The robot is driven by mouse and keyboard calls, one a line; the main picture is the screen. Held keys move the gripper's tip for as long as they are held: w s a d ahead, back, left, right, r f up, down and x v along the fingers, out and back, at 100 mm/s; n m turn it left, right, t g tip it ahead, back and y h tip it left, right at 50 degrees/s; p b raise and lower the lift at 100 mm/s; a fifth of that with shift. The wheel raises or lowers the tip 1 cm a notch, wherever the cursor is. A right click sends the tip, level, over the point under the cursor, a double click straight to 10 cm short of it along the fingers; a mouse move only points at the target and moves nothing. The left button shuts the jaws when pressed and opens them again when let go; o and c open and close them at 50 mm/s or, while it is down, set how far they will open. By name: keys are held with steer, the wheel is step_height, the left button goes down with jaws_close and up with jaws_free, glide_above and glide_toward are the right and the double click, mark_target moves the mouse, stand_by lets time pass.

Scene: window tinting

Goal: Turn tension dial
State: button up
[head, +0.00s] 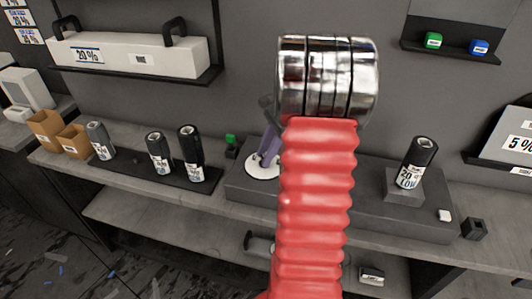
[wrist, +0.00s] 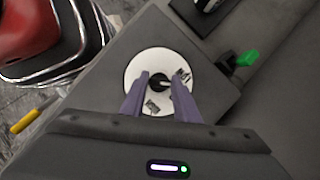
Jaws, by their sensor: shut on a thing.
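The tension dial is a white disc (wrist: 135,68) with a dark centre knob (wrist: 158,82) and small dark markings. It sits on a dark grey box (head: 393,216) on the bench. My gripper (wrist: 160,84) is over the disc in the wrist view, with its two purple fingers closed on the centre knob. In the head view my gripper (head: 268,150) reaches down to the white disc (head: 262,168), partly hidden behind my red arm. The markings are too small to read.
A black roll marked 20% LOW (head: 417,163) stands on the box at right. A small green block (head: 231,140) stands left of the dial, and it also shows in the wrist view (wrist: 247,58). Several dark rolls (head: 191,153) stand on a black tray at left.

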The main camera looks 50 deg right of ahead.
steer(key=shift+w+d+r+n+g, duration=0.15)
steer(key=shift+n+g, duration=0.25)
steer(key=shift+n, duration=0.85)
steer(key=shift+w+f+n+g, duration=0.1)
steer(key=shift+n+g, duration=0.3)
steer(key=shift+n, duration=0.85)
steer(key=o, duration=1)
steer(key=shift+o, duration=0.2)
steer(key=v, duration=1.2)
steer(key=shift+d, duration=0.2)
